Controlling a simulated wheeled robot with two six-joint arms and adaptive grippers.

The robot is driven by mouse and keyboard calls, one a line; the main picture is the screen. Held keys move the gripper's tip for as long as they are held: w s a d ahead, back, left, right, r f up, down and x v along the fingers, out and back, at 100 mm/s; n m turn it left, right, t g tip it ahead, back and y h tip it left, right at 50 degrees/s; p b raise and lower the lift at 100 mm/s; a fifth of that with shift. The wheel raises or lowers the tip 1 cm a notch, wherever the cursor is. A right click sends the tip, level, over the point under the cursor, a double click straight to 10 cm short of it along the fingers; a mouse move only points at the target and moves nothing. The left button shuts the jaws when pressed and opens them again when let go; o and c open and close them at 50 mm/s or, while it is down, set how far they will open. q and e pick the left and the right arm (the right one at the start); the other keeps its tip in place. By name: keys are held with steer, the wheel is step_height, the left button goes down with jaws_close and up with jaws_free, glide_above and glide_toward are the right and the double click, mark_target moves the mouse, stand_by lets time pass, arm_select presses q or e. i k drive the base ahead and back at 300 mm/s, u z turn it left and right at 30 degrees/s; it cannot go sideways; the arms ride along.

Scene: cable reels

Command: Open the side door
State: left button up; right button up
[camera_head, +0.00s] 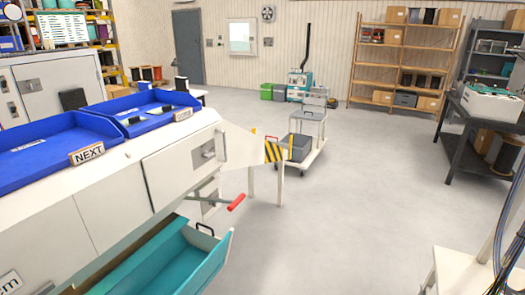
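A grey door (188,47) stands shut in the far back wall, left of centre, with a small dark handle on it. Nearer, a white panel (172,172) with a metal latch (208,150) closes the side of the long white bench at the left. I cannot tell which of the two is the side door. Neither of my grippers shows in this view.
A teal drawer (175,262) sticks out low from the bench, below a red-handled lever (237,202). A striped stand (272,152) and a white cart (301,145) stand beyond. Shelves (405,55) line the back right. The grey floor right of centre is clear.

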mark_target(172, 171)
steer(key=z, duration=0.45)
steer(key=i, duration=1)
steer(key=z, duration=0.25)
